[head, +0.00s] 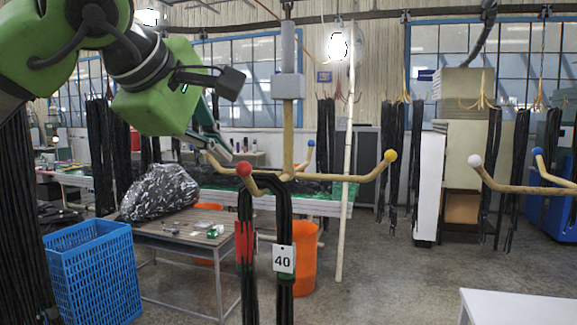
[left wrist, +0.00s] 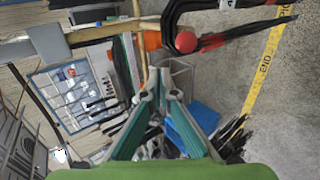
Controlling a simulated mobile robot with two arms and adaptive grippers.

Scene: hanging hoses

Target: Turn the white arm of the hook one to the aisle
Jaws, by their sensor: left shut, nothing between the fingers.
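A hook hangs at the centre on a wooden stem (head: 288,135), with arms ending in a red ball (head: 243,169), a yellow ball (head: 390,156) and a blue ball (head: 311,144). Its left arm (head: 217,165) runs toward my left gripper (head: 228,156); no white ball shows on it. My left gripper is shut and empty beside that arm; I cannot tell whether they touch. In the left wrist view the fingertips (left wrist: 152,90) point toward the hook, with the red ball (left wrist: 185,41) beyond. My right gripper is out of view.
Another hook at right has a white ball (head: 475,160) and a blue ball (head: 538,152). A blue crate (head: 95,275), a small table (head: 175,238) and an orange bin (head: 305,262) stand below.

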